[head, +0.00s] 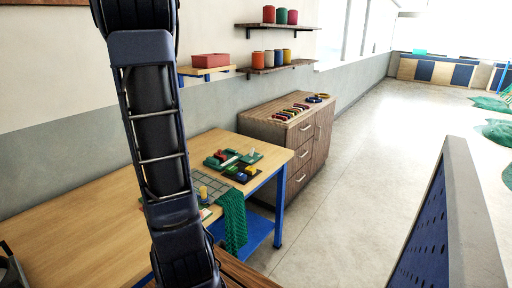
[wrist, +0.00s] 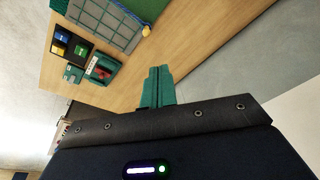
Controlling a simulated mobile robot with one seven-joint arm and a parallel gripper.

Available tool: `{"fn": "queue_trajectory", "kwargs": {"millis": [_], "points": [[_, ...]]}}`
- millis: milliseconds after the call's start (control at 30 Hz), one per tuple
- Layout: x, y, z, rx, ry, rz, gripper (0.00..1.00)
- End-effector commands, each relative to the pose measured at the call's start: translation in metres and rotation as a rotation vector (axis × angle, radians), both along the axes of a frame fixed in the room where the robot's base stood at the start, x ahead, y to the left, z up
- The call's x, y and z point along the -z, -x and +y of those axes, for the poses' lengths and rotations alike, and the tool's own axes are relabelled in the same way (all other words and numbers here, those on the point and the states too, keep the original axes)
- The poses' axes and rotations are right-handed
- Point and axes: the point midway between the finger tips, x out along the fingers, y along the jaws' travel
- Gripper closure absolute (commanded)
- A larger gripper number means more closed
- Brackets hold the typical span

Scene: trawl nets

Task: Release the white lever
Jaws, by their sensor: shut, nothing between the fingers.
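My gripper (wrist: 157,88) shows in the wrist view as two teal fingers pressed together, empty, above the wooden table and apart from everything on it. In the head view my arm hides it. A green device (head: 248,157) with a red part and a small pale piece stands on the table, in the head view's middle. The pale piece (head: 230,151) may be the white lever, but it is too small to be sure. The green device (wrist: 104,68) also shows left of my fingers in the wrist view.
A black tray (head: 231,174) with coloured blocks sits beside the device. A grey gridded board (head: 208,184) and a green net (head: 232,222) hanging over the table edge lie nearer. A wooden cabinet (head: 268,126) stands behind. Much of the wooden table (head: 80,215) is bare at left.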

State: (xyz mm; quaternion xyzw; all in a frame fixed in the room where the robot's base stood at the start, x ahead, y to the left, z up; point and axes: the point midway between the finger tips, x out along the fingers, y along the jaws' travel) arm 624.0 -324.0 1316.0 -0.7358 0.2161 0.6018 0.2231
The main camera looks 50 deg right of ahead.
Motion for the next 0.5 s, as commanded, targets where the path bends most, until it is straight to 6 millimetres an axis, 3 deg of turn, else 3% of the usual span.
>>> {"fn": "queue_trajectory", "kwargs": {"millis": [200,500], "points": [[0.009,-0.026,-0.064,0.102,-0.025,0.029,1.00],[0.029,-0.047,-0.157,0.237,-0.059,0.063,1.00]]}}
